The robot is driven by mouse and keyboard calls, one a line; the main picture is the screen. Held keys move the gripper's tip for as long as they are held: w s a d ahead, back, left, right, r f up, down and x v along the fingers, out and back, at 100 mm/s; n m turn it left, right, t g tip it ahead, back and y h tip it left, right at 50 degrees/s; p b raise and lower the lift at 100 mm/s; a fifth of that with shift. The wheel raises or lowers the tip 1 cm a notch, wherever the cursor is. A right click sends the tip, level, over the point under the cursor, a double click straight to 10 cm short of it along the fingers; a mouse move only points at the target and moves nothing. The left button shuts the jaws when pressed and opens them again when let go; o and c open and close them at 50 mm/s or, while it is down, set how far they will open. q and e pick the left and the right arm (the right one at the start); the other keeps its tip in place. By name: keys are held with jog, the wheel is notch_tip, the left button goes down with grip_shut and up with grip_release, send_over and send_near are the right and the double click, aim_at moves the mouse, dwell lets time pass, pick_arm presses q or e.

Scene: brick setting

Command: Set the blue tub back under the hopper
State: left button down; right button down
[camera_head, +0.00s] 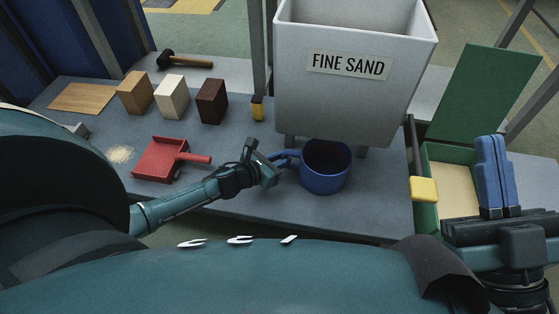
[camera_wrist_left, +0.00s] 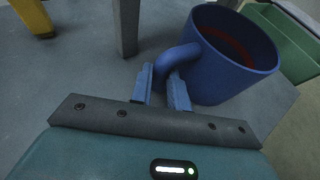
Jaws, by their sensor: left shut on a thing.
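The blue tub (camera_head: 324,180), a mug-like vessel with a side handle, is upright at the lower front edge of the hopper (camera_head: 345,100), which is labelled FINE SAND. I cannot tell whether it is under the outlet, which is hidden. My left gripper (camera_head: 272,166) is shut on the tub's handle, left of the tub. The left wrist view shows the fingers (camera_wrist_left: 162,88) around the handle beside the tub (camera_wrist_left: 225,70), with a dark reddish inside. My right gripper (camera_head: 493,172) is at the right near the green bin, its blue fingers together with nothing seen between them.
A red dustpan (camera_head: 158,160) and a small sand pile (camera_head: 120,154) lie left. A green sand bin (camera_head: 452,170) with a raised lid and a yellow block (camera_head: 423,190) are right. Hopper legs (camera_head: 289,141) stand near the tub.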

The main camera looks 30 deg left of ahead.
pick_arm(q)
jog(key=shift+f, duration=0.15)
jog(key=c, duration=1.3)
grip_release()
jog(key=shift+c, duration=0.2)
pick_arm(e)
jog(key=shift+r, duration=0.15)
